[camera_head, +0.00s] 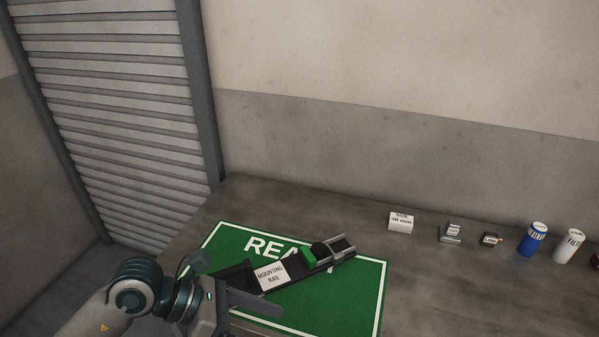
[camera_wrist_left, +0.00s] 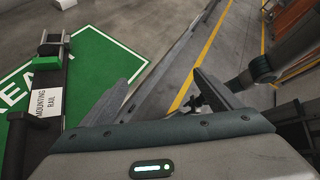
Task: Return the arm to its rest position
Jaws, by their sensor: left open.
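My left gripper (camera_head: 228,281) comes in from the lower left in the head view, over the left side of the green mat (camera_head: 350,313). It is open, with its two fingers spread and nothing between them in the left wrist view (camera_wrist_left: 163,86). The dark mounting rail (camera_head: 290,276) lies on the mat, with a white label and a green block on it. In the left wrist view the rail (camera_wrist_left: 47,78) is to the left of the fingers and apart from them.
A small white labelled box (camera_head: 401,222), a grey bracket-like piece (camera_head: 450,233), a small dark box (camera_head: 490,239), a blue can (camera_head: 532,239) and a white can (camera_head: 569,246) stand along the back of the bench. The wall rises behind. A shutter (camera_head: 120,110) is at left.

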